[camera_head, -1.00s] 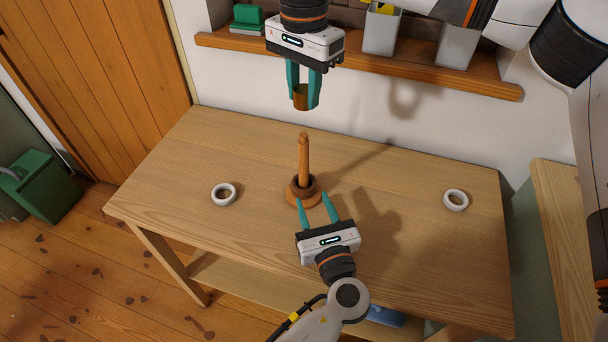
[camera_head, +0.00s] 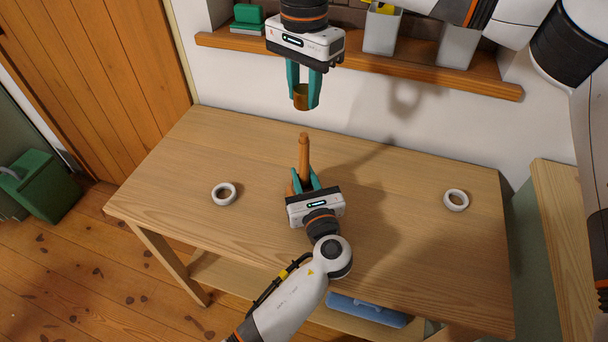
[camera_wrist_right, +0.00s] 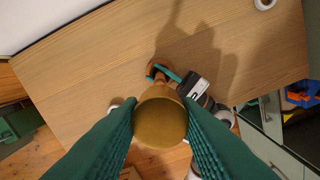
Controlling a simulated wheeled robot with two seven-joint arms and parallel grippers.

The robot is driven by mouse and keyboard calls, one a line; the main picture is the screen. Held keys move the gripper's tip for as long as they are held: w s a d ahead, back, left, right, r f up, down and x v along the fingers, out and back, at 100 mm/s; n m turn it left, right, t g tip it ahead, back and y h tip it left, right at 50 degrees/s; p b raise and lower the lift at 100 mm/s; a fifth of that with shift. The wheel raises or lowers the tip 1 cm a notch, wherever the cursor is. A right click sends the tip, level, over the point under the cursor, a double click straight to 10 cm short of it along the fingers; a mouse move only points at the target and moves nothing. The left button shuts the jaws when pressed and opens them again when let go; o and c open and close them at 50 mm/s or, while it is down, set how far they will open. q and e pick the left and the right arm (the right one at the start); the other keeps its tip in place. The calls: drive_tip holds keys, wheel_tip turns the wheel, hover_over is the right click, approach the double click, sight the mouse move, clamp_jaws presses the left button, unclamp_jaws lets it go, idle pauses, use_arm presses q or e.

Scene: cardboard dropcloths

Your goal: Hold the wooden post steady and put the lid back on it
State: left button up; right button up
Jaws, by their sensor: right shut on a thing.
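The wooden post (camera_head: 304,152) stands upright near the middle of the table, with its round base mostly hidden behind my left gripper. My left gripper (camera_head: 304,178) is low at the post, one teal finger on each side of it. I cannot tell whether the fingers touch the post. My right gripper (camera_head: 303,96) is shut on the lid, a small brown-gold cylinder (camera_head: 301,102), and holds it above the post with a clear gap below. In the right wrist view the lid (camera_wrist_right: 160,122) fills the middle and covers part of the post.
A white ring (camera_head: 224,194) lies on the table (camera_head: 400,220) to the left, another white ring (camera_head: 456,200) to the right. A wooden shelf (camera_head: 430,78) with grey containers runs along the wall behind. A green bin (camera_head: 40,185) stands on the floor at the left.

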use_arm(q)
clamp_jaws()
use_arm(e)
hover_over(304, 135)
drive_tip(key=shift+f, duration=2.5)
drive_tip(key=shift+f, duration=0.1)
drive_tip(key=shift+f, duration=0.8)
drive_tip(key=shift+f, duration=0.55)
